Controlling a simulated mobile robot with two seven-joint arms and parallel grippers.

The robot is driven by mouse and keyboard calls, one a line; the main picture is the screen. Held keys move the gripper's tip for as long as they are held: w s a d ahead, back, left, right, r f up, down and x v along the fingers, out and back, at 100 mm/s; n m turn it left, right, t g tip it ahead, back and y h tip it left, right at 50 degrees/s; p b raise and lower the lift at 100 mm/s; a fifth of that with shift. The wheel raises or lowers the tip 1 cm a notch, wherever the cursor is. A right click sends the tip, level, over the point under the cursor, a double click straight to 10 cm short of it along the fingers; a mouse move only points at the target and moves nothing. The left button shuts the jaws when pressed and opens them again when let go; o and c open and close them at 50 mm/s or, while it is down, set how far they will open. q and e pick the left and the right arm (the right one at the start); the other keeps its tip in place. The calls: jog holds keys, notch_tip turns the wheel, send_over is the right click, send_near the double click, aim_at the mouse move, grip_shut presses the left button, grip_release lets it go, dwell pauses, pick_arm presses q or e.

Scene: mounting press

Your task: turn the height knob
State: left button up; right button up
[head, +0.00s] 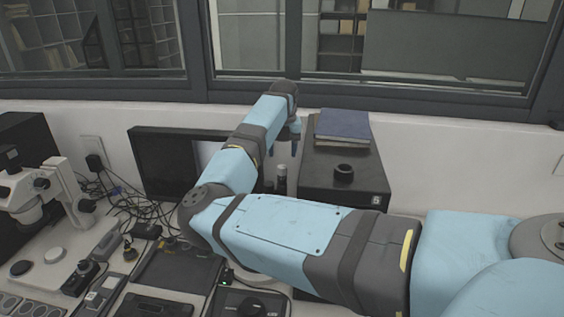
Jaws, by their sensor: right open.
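My right arm comes in from the right and bends away toward the back. I cannot tell which part is the height knob, as my arm hides much of the middle. My left gripper is not in view.
A dark cabinet (345,190) at the back carries books (342,127) and a black ring (344,172). A monitor (165,165) stands behind my forearm. A white microscope (45,195), cables and small devices crowd the left. A window wall closes off the back.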

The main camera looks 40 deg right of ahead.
aim_at(282, 166)
notch_tip(282, 166, down, 4)
jog(key=shift+f+p, duration=0.1)
jog(key=shift+p, duration=0.4)
jog(key=shift+f, duration=0.75)
jog(key=c, duration=0.9)
